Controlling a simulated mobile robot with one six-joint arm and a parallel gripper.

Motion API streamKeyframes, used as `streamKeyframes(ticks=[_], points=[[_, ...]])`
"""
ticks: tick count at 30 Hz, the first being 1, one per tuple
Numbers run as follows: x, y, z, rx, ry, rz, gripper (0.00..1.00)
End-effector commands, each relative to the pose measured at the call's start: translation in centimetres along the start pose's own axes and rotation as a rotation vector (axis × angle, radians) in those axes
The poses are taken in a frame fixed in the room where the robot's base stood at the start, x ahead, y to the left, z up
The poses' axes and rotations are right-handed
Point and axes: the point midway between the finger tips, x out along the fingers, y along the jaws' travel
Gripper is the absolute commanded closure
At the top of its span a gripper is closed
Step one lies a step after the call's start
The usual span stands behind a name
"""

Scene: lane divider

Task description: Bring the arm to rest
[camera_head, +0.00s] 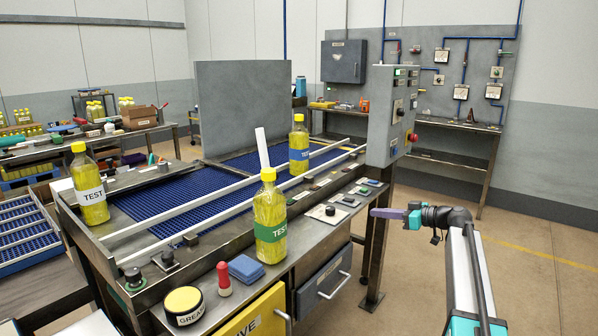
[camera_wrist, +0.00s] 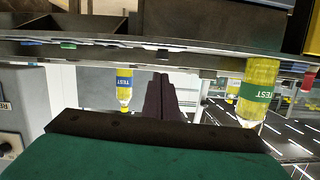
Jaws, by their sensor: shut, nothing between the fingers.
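My gripper (camera_head: 376,212) is shut and empty. Its purple fingers point left, held in the air to the right of the conveyor bench's front ledge, clear of the bottles. My arm (camera_head: 470,270) rises from the lower right. In the wrist view the dark closed fingers (camera_wrist: 160,88) show in the middle, and the scene appears upside down. A yellow bottle with a green label (camera_head: 270,218) stands upright on the front ledge; it also shows in the wrist view (camera_wrist: 258,85). A blue-labelled yellow bottle (camera_head: 299,145) stands farther back; it also shows in the wrist view (camera_wrist: 124,90).
A white-labelled bottle (camera_head: 88,185) stands at the bench's left. A grease tin (camera_head: 184,306), a red-capped item (camera_head: 223,279) and blue pads (camera_head: 246,269) lie on the front ledge. A control box (camera_head: 391,115) stands behind my gripper. The floor (camera_head: 530,255) at right is clear.

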Motion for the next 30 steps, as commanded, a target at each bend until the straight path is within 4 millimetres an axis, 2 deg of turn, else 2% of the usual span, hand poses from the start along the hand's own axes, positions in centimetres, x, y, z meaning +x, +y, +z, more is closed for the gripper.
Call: streamKeyframes(ticks=[8, 11, 14, 21, 30], points=[[2.0, -1.8, 5.4, 0.096, -0.081, -0.01, 1.0], [2.9, -2.8, 8.2, 0.146, -0.124, -0.014, 1.0], [4.0, -4.3, 11.9, 0.208, -0.183, -0.017, 1.0], [6.4, -9.6, 22.6, 0.391, -0.366, -0.018, 1.0], [7.1, -17.4, 35.3, 0.597, -0.614, 0.012, 1.0]])
